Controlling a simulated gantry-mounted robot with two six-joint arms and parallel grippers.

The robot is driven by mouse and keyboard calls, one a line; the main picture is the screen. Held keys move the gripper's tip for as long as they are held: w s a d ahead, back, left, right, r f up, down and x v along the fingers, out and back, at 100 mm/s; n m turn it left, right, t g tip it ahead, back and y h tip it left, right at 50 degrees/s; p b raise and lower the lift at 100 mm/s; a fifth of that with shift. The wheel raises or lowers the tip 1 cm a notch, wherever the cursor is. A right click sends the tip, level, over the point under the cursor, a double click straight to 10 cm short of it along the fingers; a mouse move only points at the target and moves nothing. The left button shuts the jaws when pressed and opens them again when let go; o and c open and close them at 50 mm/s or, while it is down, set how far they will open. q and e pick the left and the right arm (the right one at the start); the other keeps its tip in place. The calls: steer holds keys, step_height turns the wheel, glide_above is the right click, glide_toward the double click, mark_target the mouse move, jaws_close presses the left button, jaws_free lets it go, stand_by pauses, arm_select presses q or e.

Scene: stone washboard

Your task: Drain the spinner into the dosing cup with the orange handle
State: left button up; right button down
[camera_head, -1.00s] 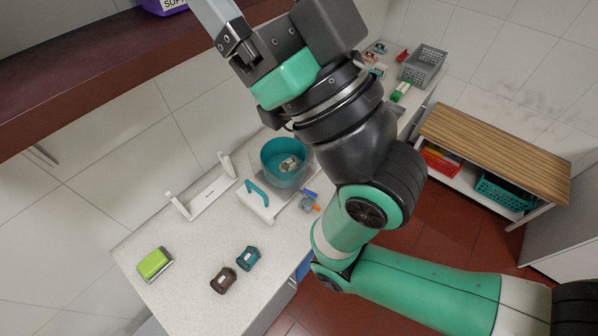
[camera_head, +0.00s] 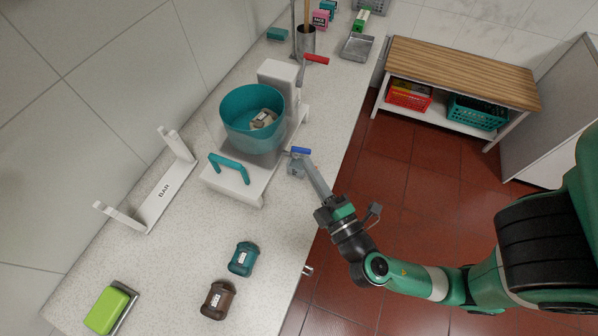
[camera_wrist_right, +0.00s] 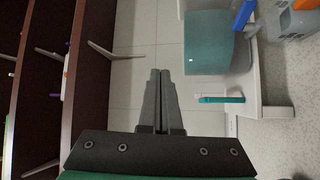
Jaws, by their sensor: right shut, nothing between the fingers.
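The bowl also shows in the right wrist view (camera_wrist_right: 208,42). A blue piece (camera_head: 300,151) sits at the stand's front side. Beside it, the right wrist view shows a grey cup-like body (camera_wrist_right: 284,22) with an orange part (camera_wrist_right: 304,4), cut by the frame edge. My right gripper (camera_head: 309,163) is shut and empty; in the head view its fingers overlap that spot and hide the orange. My left gripper is not in view.
A white stand marked BAR (camera_head: 163,194) is left of the spinner. Teal (camera_head: 243,259) and brown (camera_head: 217,300) jars and a green sponge (camera_head: 106,310) lie nearer. A red-handled item (camera_head: 316,59) and grey tray (camera_head: 357,47) stand beyond.

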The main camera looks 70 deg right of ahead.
arm_select(q)
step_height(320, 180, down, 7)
steer(key=b, duration=0.4)
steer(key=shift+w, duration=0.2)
arm_select(e)
steer(key=s+f+n+y, duration=0.2)
steer(key=s+f, duration=0.2)
steer(key=f, duration=0.9)
steer(key=shift+s+n, duration=0.4)
steer(key=shift+w, duration=0.1)
steer(key=p, duration=0.3)
glide_toward(300, 152)
steer(key=w, duration=0.4)
steer(key=shift+w+d+r+p, duration=0.2)
steer(key=shift+d+p, duration=0.15)
steer(key=shift+d, duration=0.15)
steer(key=shift+w+d+r+p, duration=0.1)
steer(key=shift+d+r+p, duration=0.15)
steer(key=shift+d, duration=0.25)
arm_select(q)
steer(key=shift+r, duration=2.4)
arm_select(e)
steer(key=shift+w+d+f, duration=0.1)
steer(key=shift+d+f, duration=0.15)
steer(key=shift+d, duration=0.35)
